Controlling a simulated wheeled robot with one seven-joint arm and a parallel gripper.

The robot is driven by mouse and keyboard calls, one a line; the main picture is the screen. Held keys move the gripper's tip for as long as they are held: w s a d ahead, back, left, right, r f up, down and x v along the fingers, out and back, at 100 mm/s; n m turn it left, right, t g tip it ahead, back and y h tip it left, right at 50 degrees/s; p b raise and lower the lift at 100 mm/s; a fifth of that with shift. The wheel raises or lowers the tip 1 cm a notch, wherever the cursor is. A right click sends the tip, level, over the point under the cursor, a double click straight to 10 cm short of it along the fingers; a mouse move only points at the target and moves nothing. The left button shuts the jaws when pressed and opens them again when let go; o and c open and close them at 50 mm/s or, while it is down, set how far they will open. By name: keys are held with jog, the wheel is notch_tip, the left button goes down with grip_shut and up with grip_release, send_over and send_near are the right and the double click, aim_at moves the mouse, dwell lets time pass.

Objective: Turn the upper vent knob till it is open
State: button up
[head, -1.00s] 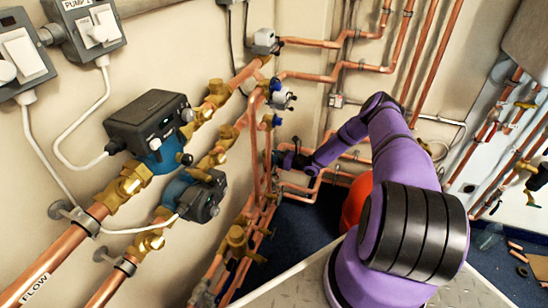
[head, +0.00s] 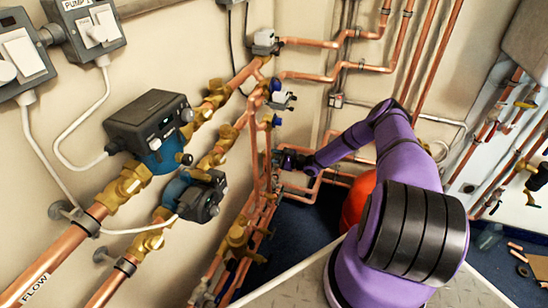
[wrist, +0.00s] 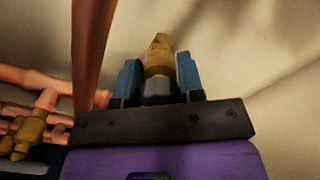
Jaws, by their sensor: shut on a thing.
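My gripper (wrist: 157,64) shows close up in the wrist view, its two blue fingers on either side of a dark grey knob (wrist: 158,92). The fingers are shut on this knob. A brass fitting (wrist: 160,55) stands just beyond it, between the fingertips. In the head view my gripper (head: 277,158) is small, at the pipework in the corner, and the knob cannot be made out there. I cannot read the knob's open or shut position.
A copper pipe (wrist: 92,50) runs close to the left of my gripper, with a brass valve (wrist: 28,130) lower left. A pale wall (wrist: 260,70) lies behind. Pumps (head: 150,125) and brass valves line the left wall in the head view.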

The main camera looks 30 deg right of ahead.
jog(key=n, duration=0.4)
jog(key=shift+n, duration=0.4)
dwell(0.4)
jog(key=o, duration=0.9)
jog(key=v, duration=1.1)
